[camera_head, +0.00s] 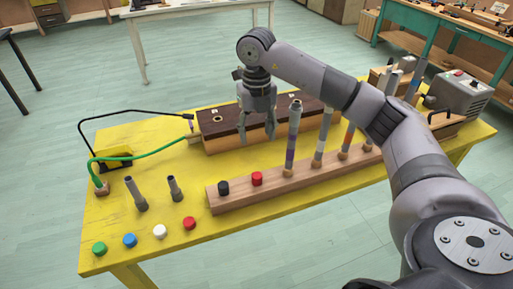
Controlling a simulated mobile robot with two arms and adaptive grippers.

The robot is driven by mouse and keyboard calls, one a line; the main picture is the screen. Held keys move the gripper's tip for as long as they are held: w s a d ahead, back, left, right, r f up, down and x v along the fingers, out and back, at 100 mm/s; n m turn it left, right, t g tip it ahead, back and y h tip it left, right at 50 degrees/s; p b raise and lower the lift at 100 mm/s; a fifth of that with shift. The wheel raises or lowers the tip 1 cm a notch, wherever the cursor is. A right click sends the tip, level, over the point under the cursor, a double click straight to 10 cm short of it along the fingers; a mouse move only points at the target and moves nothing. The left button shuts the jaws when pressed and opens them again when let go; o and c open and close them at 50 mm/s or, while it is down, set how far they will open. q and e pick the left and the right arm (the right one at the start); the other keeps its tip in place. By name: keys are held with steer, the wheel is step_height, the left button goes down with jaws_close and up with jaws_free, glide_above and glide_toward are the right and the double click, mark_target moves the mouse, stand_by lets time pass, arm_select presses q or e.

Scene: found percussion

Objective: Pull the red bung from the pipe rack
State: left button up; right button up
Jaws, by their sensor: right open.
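The pipe rack (238,201) is a long wooden bar on the yellow table. A red bung (257,179) sits in its top near the left end, beside a black bung (223,187). Several upright pipes (292,140) stand in the rack to the right of the red bung. A second red bung (189,223) lies loose on the table at the front left. My right gripper (258,136) is open and empty, pointing down above and behind the rack's red bung, apart from it. My left gripper is out of view.
Behind the rack is a long dark-topped wooden box (222,127). Two grey pipes (136,195) stand left of the rack. Green (99,248), blue (129,240) and white (159,231) bungs line the front edge. A green hose (140,153) crosses the left side. A grey machine (459,93) stands far right.

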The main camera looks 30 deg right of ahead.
mark_target(256, 174)
step_height(256, 174, down, 17)
steer(key=shift+a+p, duration=0.1)
steer(key=shift+p, duration=0.9)
steer(key=shift+c, duration=0.6)
jaws_close()
steer(key=shift+r, duration=0.1)
steer(key=shift+r, duration=0.2)
steer(key=shift+r+p, duration=1)
steer(key=shift+r, duration=0.1)
steer(key=shift+r, duration=0.2)
steer(key=shift+r+p, duration=1.05)
steer(key=shift+r, duration=0.4)
